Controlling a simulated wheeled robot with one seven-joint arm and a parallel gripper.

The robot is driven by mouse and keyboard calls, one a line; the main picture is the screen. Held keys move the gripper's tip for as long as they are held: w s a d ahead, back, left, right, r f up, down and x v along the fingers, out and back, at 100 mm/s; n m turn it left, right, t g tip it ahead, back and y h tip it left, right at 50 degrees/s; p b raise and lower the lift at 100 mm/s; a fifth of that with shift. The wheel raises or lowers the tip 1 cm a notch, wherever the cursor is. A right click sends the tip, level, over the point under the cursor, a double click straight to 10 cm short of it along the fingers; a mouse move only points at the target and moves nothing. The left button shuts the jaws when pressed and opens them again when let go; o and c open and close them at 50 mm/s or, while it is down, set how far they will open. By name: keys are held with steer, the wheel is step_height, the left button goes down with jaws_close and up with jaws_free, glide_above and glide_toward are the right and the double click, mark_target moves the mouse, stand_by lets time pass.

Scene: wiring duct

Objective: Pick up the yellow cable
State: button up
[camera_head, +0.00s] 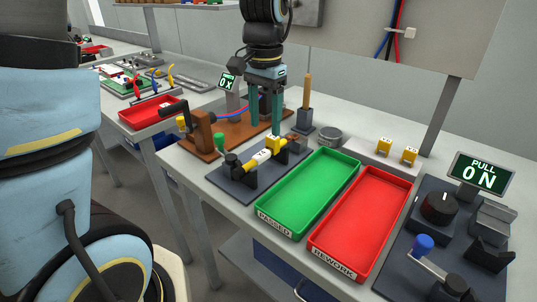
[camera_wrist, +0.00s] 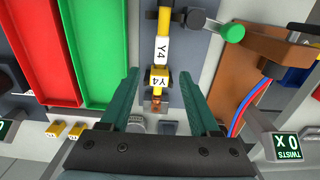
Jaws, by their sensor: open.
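The yellow cable (camera_head: 272,145) lies along a dark grey fixture (camera_head: 243,186) on the bench. In the wrist view the cable (camera_wrist: 164,22) runs down the middle of the picture. My gripper (camera_head: 265,130) is open and points down just behind the cable in the head view. In the wrist view its green fingers (camera_wrist: 158,75) appear on either side of the cable's marked end, with gaps on both sides. I cannot tell the exact height between fingertips and cable.
A green PASSED tray (camera_head: 345,163) and a red REWORK tray (camera_head: 395,188) are empty beside the fixture. A brown board (camera_head: 200,150) with red and blue wires stands close by on the other side. Two yellow pieces (camera_head: 384,144) and a grey round pot (camera_head: 330,136) sit behind the trays.

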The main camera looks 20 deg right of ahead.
mark_target(265, 151)
step_height(265, 151, down, 7)
steer(key=shift+f+p, duration=0.15)
steer(key=shift+p, duration=0.6)
steer(key=shift+c, duration=0.2)
jaws_close()
